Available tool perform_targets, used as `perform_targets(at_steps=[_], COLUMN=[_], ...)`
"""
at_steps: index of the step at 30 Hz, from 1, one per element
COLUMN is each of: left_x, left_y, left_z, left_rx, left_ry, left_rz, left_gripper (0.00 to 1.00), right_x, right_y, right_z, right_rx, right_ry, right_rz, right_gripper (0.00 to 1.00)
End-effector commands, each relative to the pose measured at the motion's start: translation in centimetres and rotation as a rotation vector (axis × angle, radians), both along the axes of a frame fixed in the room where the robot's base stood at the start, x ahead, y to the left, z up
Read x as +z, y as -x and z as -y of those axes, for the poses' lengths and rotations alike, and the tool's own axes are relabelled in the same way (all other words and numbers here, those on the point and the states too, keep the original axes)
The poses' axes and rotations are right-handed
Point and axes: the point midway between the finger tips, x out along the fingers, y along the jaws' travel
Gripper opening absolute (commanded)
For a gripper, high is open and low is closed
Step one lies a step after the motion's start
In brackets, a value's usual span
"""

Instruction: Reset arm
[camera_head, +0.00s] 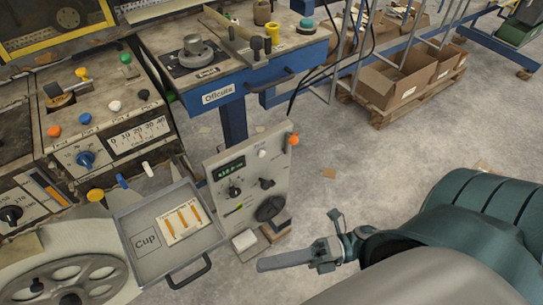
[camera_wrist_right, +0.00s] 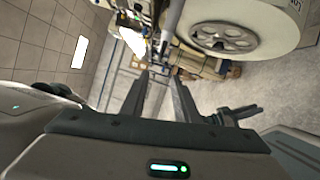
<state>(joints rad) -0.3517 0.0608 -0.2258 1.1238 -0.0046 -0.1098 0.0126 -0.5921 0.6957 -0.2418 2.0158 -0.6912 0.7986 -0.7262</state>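My right gripper (camera_head: 285,260) is at the lower middle of the head view, its fingers pointing left over the bare floor. In the right wrist view its two fingers (camera_wrist_right: 160,82) stand apart with nothing between them. The gripper is right of a grey control panel (camera_head: 250,180) with a green display and dark knobs, and appears apart from it. My teal right arm fills the lower right of the head view. My left gripper shows in neither view.
A grey tray (camera_head: 140,272) marked "Cup", holding a card with orange strips (camera_head: 183,218), is left of the panel. A blue-framed bench (camera_head: 225,92) stands behind. Cardboard boxes (camera_head: 385,85) sit on a pallet farther back. Grey floor (camera_head: 350,185) is mostly clear at centre right.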

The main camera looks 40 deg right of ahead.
Motion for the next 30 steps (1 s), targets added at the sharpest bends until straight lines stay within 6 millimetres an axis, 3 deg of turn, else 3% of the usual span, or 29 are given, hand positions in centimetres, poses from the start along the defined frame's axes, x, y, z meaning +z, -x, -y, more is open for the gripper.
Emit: perform_targets(at_steps=[11,17,20,23,27,30], left_x=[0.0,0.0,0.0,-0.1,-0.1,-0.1], left_y=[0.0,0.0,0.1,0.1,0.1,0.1], left_z=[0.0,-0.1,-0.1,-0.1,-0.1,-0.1], left_rx=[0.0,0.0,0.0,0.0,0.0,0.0], left_ry=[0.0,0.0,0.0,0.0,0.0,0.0], left_rz=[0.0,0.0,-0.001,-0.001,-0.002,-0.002], left_gripper=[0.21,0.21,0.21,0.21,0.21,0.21], right_x=[-0.1,-1.9,-4.3,-8.0,-15.4,-21.6], right_y=[-0.1,-2.0,-4.3,-7.0,-10.1,-11.0], right_z=[0.0,0.7,1.7,3.2,5.7,7.0], right_rx=[-0.003,-0.086,-0.189,-0.335,-0.579,-0.757], right_ry=[-0.001,-0.025,-0.063,-0.124,-0.256,-0.372], right_rz=[-0.003,-0.084,-0.19,-0.345,-0.629,-0.852], right_gripper=[0.28,0.28,0.28,0.28,0.28,0.28])
